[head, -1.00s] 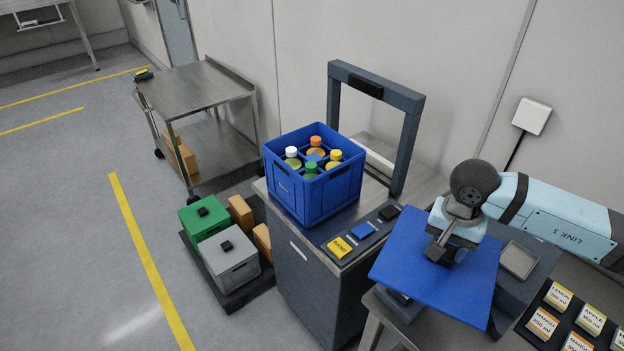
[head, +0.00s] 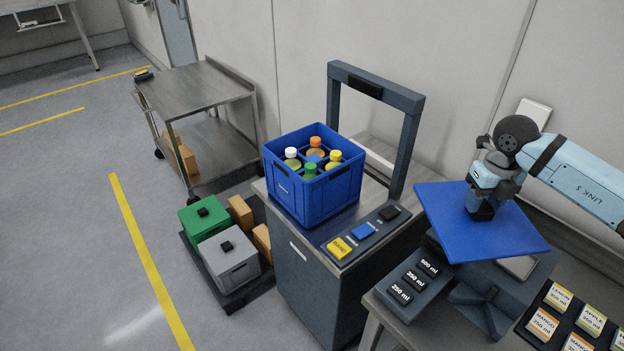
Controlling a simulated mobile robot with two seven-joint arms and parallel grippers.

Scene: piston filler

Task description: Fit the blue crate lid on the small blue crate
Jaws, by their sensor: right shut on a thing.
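The small blue crate (head: 316,191) stands open on the steel-topped machine in the middle of the head view. Several bottles with white, orange, green and yellow caps stand in it. The blue crate lid (head: 450,222) is a flat blue panel at the right, held in the air above the bench and slightly tilted. My right gripper (head: 482,208) is above the lid's middle, shut on its dark grip. The lid is apart from the crate, to its right. The gripper's fingertips are mostly hidden. My left gripper is not in view.
A dark grey portal frame (head: 408,150) rises behind the crate. A button panel (head: 363,231) lies in front, between crate and lid. Below the lid are a 250/500 ml box (head: 413,285) and a label tray (head: 566,318).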

